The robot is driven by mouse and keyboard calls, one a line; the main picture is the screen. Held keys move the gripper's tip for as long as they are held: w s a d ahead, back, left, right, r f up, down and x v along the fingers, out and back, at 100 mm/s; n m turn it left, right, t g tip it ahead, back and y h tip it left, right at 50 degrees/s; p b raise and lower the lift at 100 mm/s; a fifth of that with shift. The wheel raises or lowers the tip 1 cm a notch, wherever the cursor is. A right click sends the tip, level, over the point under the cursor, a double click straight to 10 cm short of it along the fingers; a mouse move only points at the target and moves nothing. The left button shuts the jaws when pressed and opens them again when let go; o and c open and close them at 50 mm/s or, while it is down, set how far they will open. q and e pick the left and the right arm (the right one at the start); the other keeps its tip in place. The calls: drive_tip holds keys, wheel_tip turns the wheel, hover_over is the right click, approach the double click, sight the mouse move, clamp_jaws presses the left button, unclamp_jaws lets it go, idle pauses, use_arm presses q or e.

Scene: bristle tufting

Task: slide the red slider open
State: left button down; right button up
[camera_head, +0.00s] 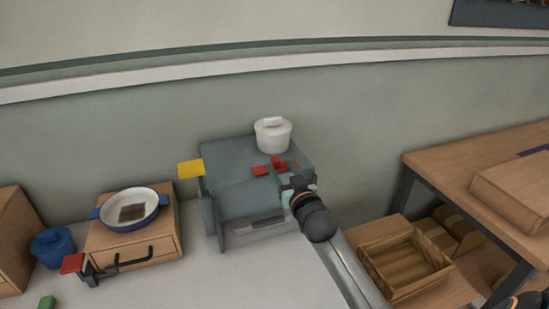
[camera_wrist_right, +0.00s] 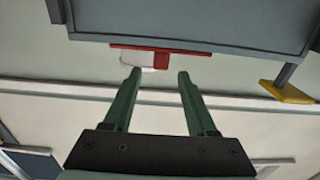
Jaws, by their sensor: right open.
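The red slider (camera_head: 262,170) lies on top of a grey box-like unit (camera_head: 235,200), partly hidden behind my right gripper in the head view. In the right wrist view the slider (camera_wrist_right: 185,60) shows as a red strip with a raised red part along the unit's edge. My right gripper (camera_head: 282,171) is over the right part of the unit's top. Its two green fingers (camera_wrist_right: 158,74) are apart with nothing between them, and the slider shows just beyond the tips. I cannot tell whether they touch it.
A white lidded pot (camera_head: 272,136) stands behind the slider on the unit. A yellow plate (camera_head: 190,169) sticks out at its left. A blue-handled pan (camera_head: 130,212) sits on a wooden drawer box at left. A wooden crate (camera_head: 405,264) is at right.

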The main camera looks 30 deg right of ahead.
sight(277, 162)
drive_tip(key=shift+x, duration=2.8)
drive_tip(key=shift+a, duration=0.1)
drive_tip(key=shift+c, duration=0.3)
clamp_jaws()
